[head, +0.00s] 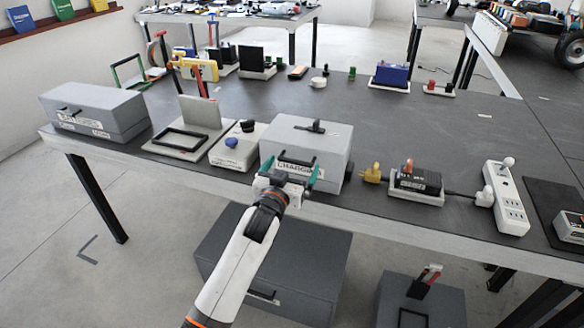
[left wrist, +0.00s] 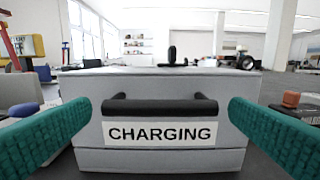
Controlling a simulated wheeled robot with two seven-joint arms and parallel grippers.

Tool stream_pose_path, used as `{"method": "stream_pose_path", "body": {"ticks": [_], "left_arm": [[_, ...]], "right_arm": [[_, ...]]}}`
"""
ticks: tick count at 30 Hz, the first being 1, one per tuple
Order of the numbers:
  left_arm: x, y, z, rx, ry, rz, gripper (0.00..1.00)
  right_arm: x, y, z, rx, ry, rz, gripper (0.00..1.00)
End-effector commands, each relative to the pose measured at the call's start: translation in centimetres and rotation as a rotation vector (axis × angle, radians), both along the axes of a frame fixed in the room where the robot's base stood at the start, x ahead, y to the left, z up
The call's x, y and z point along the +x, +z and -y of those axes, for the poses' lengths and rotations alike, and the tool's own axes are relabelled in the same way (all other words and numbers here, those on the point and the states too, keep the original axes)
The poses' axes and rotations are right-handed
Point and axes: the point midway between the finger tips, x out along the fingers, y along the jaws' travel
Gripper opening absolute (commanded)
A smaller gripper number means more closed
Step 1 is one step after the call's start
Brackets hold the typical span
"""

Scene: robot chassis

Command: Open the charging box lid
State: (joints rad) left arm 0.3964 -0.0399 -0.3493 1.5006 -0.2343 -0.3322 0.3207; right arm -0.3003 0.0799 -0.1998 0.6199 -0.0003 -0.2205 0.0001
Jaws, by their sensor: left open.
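The charging box (head: 330,139) is a grey box on the front edge of the dark table in the head view. Its lid is shut. A black handle (left wrist: 160,106) and a white label reading CHARGING (left wrist: 128,133) show on its front in the left wrist view. My left gripper (head: 288,171) is in front of the box with its green fingers open, one on each side of the handle. The fingers look apart from the handle. In the head view the gripper partly hides the handle and label. My right gripper is not in view.
Left of the box stand a base with a blue knob (head: 243,148), a plate with a black frame (head: 187,143) and another grey box (head: 95,108). On the right are a yellow plug (head: 372,174), a black device (head: 417,181) and a power strip (head: 506,198). The table behind the box is fairly clear.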

Motion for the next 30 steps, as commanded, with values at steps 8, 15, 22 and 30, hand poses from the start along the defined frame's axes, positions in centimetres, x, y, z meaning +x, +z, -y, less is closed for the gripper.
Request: {"method": "stream_pose_path", "body": {"ticks": [8,15,22,30], "left_arm": [[0.69,0.04,0.2,0.0,0.0,0.0,1.0],[0.67,0.02,0.18,0.001,0.0,0.0,0.82],[0.64,0.0,0.18,0.001,0.0,0.0,0.44],[0.68,0.54,-0.08,0.005,0.0,-0.011,0.41]], "right_arm": [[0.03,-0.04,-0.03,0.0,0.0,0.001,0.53],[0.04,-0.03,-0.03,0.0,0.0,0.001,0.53],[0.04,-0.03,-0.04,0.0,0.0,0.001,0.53],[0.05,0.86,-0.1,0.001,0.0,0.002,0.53]]}}
